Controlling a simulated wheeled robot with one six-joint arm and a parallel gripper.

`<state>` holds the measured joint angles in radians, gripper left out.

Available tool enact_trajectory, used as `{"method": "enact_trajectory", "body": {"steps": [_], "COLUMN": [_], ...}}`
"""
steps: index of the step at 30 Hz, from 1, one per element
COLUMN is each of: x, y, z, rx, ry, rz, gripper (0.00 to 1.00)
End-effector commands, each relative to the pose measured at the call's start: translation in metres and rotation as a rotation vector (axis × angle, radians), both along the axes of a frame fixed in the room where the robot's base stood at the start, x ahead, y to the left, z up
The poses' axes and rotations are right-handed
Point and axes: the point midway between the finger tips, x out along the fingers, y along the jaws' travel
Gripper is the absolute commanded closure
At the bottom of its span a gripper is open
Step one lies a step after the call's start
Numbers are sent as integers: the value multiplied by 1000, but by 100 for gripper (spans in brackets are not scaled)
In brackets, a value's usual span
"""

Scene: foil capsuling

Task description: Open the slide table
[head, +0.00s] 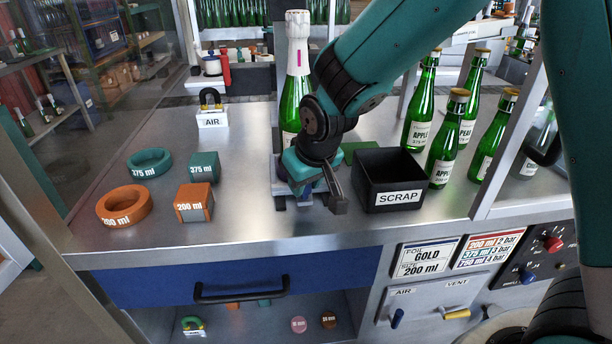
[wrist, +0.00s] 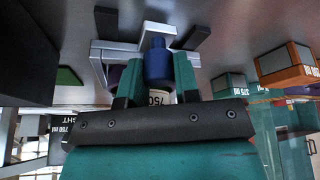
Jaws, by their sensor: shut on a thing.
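The slide table (head: 279,188) is a silver metal fixture in the middle of the bench, mostly hidden behind my gripper (head: 310,186). In the wrist view, my gripper (wrist: 156,82) has its teal fingers on both sides of a dark blue round knob (wrist: 158,62) and is shut on it. The knob sits against silver bars (wrist: 110,50). A white part marked with what looks like 750 shows between the fingers. A green bottle with a white neck (head: 297,60) stands upright behind my gripper; its lower part is partly hidden by my arm.
A black SCRAP bin (head: 391,165) stands close to the right, with several green bottles (head: 445,140) beyond. On the left are a teal ring (head: 150,162), orange ring (head: 124,208), two blocks (head: 195,203) and an AIR padlock (head: 211,108). A blue drawer (head: 150,285) is below.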

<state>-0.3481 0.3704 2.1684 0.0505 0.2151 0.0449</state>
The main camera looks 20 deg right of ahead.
Motion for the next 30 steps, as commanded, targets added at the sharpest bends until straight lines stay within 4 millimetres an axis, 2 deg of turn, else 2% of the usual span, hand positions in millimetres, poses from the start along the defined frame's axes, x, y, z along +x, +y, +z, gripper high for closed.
{"method": "enact_trajectory", "body": {"steps": [18, 19, 21, 22, 30], "x": [-4, -4, -4, -4, -4], "y": [-1, -1, -1, -1, -1], "z": [1, 1, 1, 1, 1], "rx": [6, 6, 6, 5, 4], "ry": [-6, -6, -5, -5, -4], "rz": [-5, -5, -5, -5, -3], "gripper": [100, 66, 50, 46, 46]}}
